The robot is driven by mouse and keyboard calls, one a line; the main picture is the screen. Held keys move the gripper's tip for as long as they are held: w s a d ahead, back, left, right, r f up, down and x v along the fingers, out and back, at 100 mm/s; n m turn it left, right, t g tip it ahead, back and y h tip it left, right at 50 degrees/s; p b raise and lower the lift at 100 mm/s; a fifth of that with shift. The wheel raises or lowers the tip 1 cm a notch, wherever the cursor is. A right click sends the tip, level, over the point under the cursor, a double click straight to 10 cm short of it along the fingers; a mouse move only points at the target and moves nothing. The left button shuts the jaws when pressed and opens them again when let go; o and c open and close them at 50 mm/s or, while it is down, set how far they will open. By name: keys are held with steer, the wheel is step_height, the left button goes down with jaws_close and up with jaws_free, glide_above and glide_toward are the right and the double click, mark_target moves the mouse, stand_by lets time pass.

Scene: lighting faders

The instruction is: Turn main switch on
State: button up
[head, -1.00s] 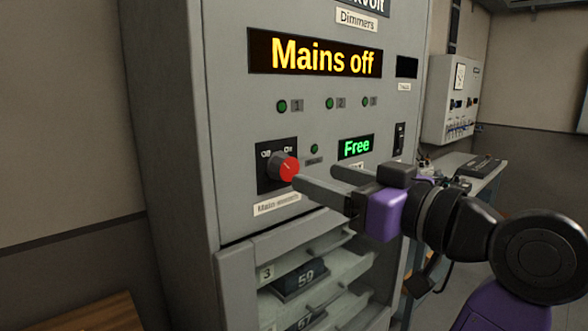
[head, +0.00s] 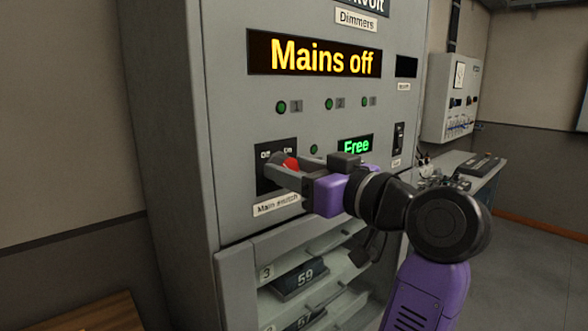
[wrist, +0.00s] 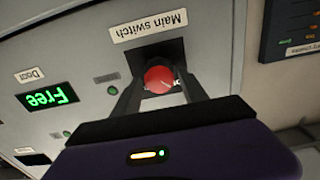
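The main switch is a red round knob (head: 290,163) on a black plate (head: 264,178) on the grey cabinet front, above a "Main switch" label (head: 276,204). In the head view my gripper (head: 284,166) is at the knob and its fingers partly hide it. In the wrist view, which is upside down, the red knob (wrist: 159,79) sits between my two fingers, one on each side. The fingers stand apart, and I cannot tell whether they touch the knob. The amber display (head: 314,55) reads "Mains off".
A green "Free" display (head: 355,146) and small green lamps (head: 281,107) are on the cabinet front. Below are open slots with a module marked 59 (head: 300,279). A wooden surface (head: 85,312) is at lower left. A bench (head: 470,175) and wall box (head: 452,98) are at the right.

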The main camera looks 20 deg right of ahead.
jaws_close()
steer(key=shift+m+p, duration=0.3)
steer(key=m+p, duration=0.2)
steer(key=m, duration=0.1)
steer(key=shift+d+r+m, duration=0.1)
steer(key=shift+m, duration=0.3)
steer(key=m+p, duration=0.3)
steer(key=m, duration=0.1)
steer(key=shift+d, duration=0.1)
steer(key=m+p, duration=0.4)
steer(key=m, duration=0.1)
steer(key=shift+m, duration=0.4)
steer(key=shift+d+f+m+p, duration=0.1)
steer(key=shift+f+m+p, duration=0.05)
steer(key=shift+m+p, duration=0.7)
steer(key=shift+f+m+p, duration=0.15)
steer(key=shift+m+p, duration=0.35)
steer(key=shift+m, duration=0.55)
